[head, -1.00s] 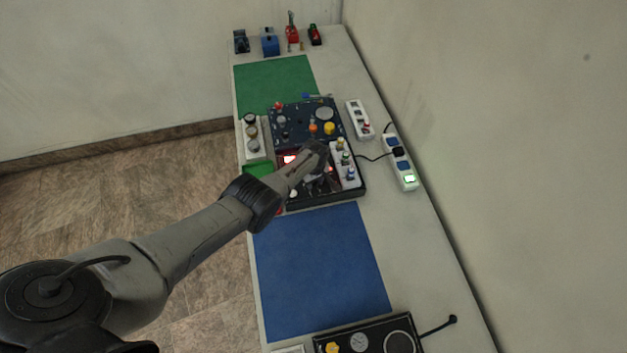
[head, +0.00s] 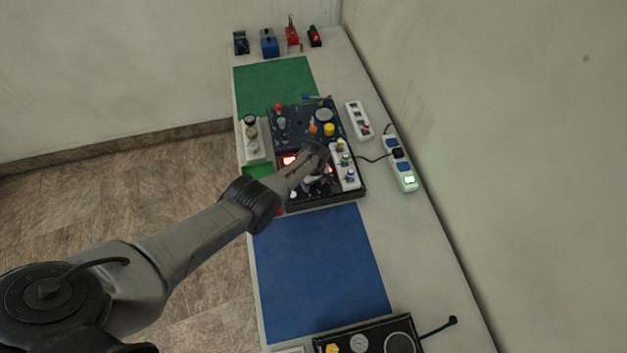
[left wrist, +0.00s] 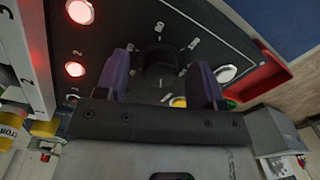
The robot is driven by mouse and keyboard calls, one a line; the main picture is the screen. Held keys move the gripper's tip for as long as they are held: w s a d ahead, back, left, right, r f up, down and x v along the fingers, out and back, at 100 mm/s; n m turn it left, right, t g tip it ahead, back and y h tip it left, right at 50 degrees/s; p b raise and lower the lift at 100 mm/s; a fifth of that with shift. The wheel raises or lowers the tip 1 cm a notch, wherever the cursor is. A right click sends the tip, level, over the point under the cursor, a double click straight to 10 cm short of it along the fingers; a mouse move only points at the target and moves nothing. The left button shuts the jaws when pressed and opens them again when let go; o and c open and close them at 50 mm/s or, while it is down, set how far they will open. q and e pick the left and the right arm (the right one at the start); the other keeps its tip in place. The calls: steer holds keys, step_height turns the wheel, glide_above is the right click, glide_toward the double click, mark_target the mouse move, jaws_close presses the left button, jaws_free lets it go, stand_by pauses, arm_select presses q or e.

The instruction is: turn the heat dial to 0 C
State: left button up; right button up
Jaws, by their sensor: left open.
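In the left wrist view a dark round dial (left wrist: 160,66) stands on a black panel, with white marks and figures around it. In the head view my left gripper (head: 320,180) is over the near part of the dark trainer board (head: 352,194), and my wrist hides the dial there. My right gripper is not in view.
Red lamps (left wrist: 80,12) glow on the panel beside the dial. A white strip with coloured knobs (head: 349,180) stands close right of my wrist. A power strip (head: 391,149) lies farther right. The blue mat (head: 318,270) is clear. A black box (head: 380,338) sits at the near end.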

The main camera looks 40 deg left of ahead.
arm_select(q)
steer(key=shift+r+p, duration=0.5)
steer(key=shift+r, duration=0.15)
step_height(320, 180, up, 13)
steer(key=p, duration=0.5)
steer(key=shift+w+f, duration=0.2)
steer(key=shift+w, duration=0.1)
steer(key=shift+d+m, duration=0.1)
steer(key=shift+m, duration=0.2)
